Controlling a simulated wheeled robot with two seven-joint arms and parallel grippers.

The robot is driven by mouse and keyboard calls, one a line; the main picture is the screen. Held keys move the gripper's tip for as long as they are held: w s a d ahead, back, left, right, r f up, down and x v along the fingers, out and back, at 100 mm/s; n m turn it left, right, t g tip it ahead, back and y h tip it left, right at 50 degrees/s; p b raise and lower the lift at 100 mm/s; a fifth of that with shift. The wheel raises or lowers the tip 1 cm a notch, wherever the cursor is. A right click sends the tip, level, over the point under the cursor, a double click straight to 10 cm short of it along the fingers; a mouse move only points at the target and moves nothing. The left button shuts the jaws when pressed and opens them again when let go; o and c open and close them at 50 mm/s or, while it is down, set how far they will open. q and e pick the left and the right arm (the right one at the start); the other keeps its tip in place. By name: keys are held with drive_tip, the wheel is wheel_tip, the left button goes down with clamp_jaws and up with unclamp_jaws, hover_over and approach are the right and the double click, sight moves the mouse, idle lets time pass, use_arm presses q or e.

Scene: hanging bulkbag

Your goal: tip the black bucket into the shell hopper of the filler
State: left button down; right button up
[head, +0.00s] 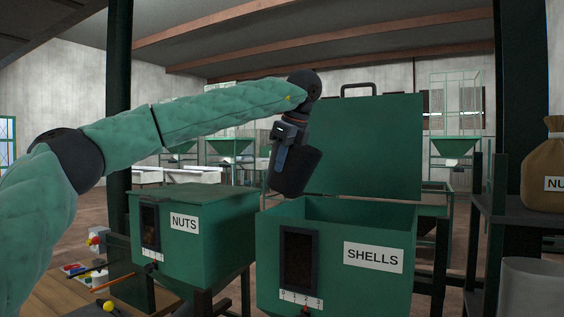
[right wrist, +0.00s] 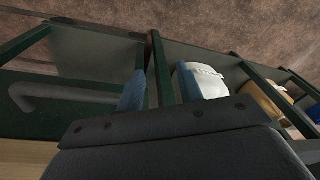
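The green shell hopper (head: 333,241), labelled SHELLS, stands in front of me with its lid (head: 365,145) raised behind its open top. My left gripper (head: 281,163) is above the hopper's back left part, pointing down.
The closed NUTS hopper (head: 195,235) stands left of the shell hopper. At right, a dark shelf holds a brown sack (head: 543,175), with a pale container (head: 532,287) below. A green-framed rack with a white bucket (right wrist: 205,80) lies beyond my right gripper.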

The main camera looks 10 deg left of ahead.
use_arm(q)
drive_tip(key=shift+r, duration=0.15)
use_arm(e)
drive_tip(key=shift+w+f, duration=0.1)
drive_tip(key=shift+f, duration=0.45)
use_arm(q)
drive_tip(key=shift+r+y+p, duration=0.1)
drive_tip(key=shift+y+p, duration=0.2)
use_arm(e)
drive_tip(key=shift+f, duration=0.65)
use_arm(q)
drive_tip(key=shift+d, duration=0.1)
use_arm(e)
drive_tip(key=shift+d+f, duration=0.1)
drive_tip(key=shift+f, duration=0.5)
drive_tip(key=shift+f, duration=0.1)
